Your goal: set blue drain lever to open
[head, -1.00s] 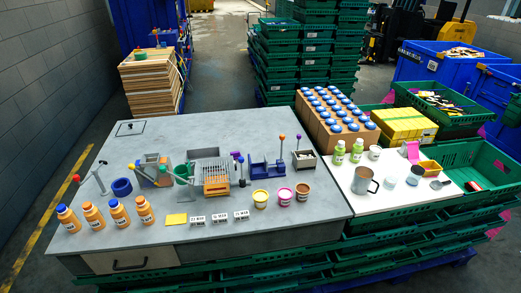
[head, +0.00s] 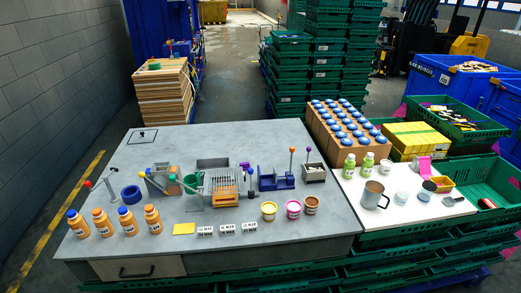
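Neither of my grippers is in view. No lever with a clearly blue handle can be made out at this size. A blue fixture (head: 276,182) stands on the grey table, right of centre, with an upright rod topped by an orange ball (head: 292,150) at its right end. A rod with a purple ball (head: 308,149) rises beside the small grey bin (head: 314,173). A lever with a red knob (head: 88,184) stands at the table's left. A small purple part (head: 245,165) sits behind the grey rack (head: 222,187). Which lever is the drain lever, and its setting, I cannot tell.
A white board (head: 400,212) adjoins at right, with a metal mug (head: 373,195).

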